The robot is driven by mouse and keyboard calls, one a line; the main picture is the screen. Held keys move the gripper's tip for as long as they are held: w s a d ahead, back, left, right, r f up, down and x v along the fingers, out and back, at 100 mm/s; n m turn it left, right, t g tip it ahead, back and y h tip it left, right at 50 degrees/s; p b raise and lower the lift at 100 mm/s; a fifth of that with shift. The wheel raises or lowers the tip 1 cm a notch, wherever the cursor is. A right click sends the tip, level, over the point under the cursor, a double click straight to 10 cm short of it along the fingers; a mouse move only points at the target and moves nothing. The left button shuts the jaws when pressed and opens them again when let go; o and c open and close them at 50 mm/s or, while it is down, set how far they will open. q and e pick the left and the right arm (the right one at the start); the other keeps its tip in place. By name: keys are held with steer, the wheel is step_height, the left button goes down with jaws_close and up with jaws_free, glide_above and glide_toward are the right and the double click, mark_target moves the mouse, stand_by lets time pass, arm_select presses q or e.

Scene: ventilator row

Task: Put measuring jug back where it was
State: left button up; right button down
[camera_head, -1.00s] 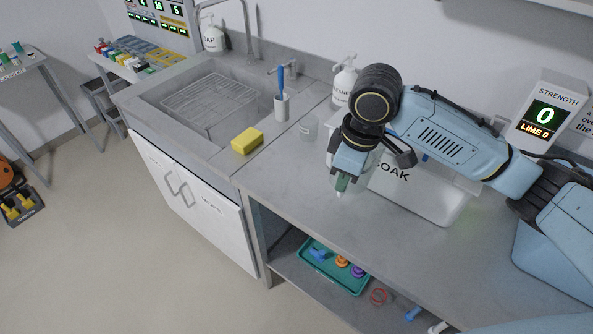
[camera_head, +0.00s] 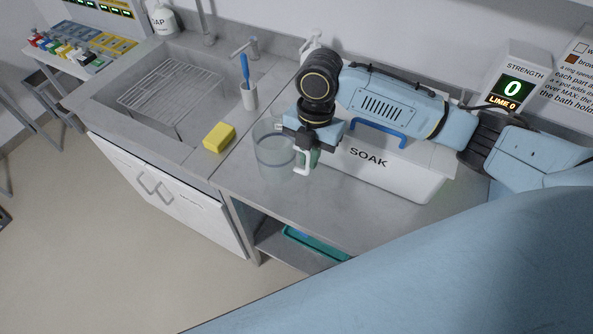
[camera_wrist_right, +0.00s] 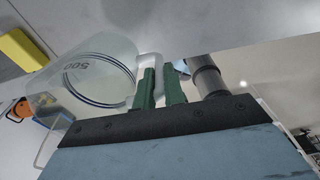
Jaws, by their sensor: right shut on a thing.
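The measuring jug (camera_head: 273,158) is clear, with dark rings and a white handle (camera_head: 303,165). It appears over the counter just right of the sink, roughly upright; I cannot tell whether its base touches the counter. My right gripper (camera_head: 309,158) is at the jug's right side, shut on the handle. In the right wrist view the jug (camera_wrist_right: 97,72) shows its 500 mark, and the green fingers of the gripper (camera_wrist_right: 160,90) are around the pale handle. My left gripper is not in view.
The white SOAK tub (camera_head: 400,183) stands close right of the jug, with a blue handle (camera_head: 378,131) above it. A yellow sponge (camera_head: 219,137) and a brush holder (camera_head: 249,96) are left by the sink (camera_head: 125,135). My large blue link covers the lower right. The counter front (camera_head: 270,205) is clear.

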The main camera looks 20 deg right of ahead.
mark_target(308, 175)
step_height(308, 175, down, 2)
steer(key=shift+f, duration=2.25)
steer(key=shift+f, duration=0.2)
steer(key=c, duration=1.5)
jaws_free()
steer(key=r, duration=0.8)
steer(key=w+d+r, duration=0.1)
steer(key=r, duration=0.3)
steer(key=shift+d+r, duration=0.1)
steer(key=shift+r, duration=0.1)
